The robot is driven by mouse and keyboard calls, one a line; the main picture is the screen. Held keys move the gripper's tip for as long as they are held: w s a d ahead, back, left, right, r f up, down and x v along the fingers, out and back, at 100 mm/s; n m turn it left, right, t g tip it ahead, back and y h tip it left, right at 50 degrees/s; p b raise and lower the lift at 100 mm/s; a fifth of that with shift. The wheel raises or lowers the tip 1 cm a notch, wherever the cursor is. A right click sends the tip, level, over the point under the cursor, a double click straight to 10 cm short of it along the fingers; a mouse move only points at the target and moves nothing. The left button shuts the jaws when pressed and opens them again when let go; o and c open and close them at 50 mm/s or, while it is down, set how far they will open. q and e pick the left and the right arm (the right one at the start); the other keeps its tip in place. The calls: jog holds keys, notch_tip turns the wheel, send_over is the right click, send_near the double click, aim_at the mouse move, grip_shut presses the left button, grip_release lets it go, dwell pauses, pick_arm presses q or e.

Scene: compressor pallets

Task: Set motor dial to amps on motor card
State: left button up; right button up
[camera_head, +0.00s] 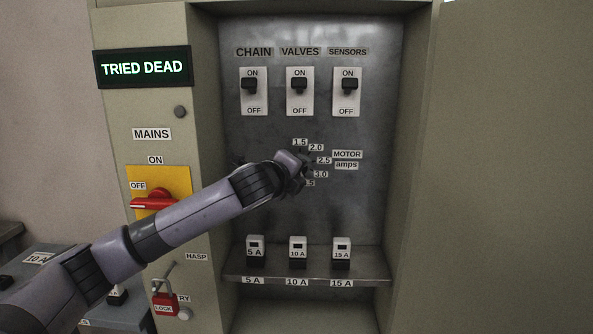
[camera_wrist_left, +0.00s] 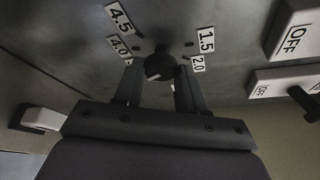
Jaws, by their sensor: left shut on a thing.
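The motor dial (camera_wrist_left: 159,66) is a small round black knob on the grey back panel. In the left wrist view its scale shows 4.5, 4.0, 1.5 and 2.0 around it, with a faint light mark on its lower face; the exact setting is unclear. My left gripper (camera_wrist_left: 159,78) is shut on the dial, one finger on each side. In the head view my left gripper (camera_head: 299,172) hides the dial and part of the scale; 1.5, 2.0, 2.5 and 3.0 show beside the MOTOR amps label (camera_head: 347,155). I cannot make out a motor card. My right gripper is not in view.
The chain (camera_head: 249,85), valves (camera_head: 299,84) and sensors (camera_head: 348,84) switches are above the dial. Fuses stand on a shelf (camera_head: 374,281) below. At left are the red mains handle (camera_head: 154,200), a red lock (camera_head: 164,304) and the TRIED DEAD display (camera_head: 142,68).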

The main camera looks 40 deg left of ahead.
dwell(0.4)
pick_arm(q)
jog(key=o, duration=1)
jog(key=shift+b+v, duration=0.7)
jog(key=shift+v, duration=2.9)
jog(key=shift+f, duration=0.1)
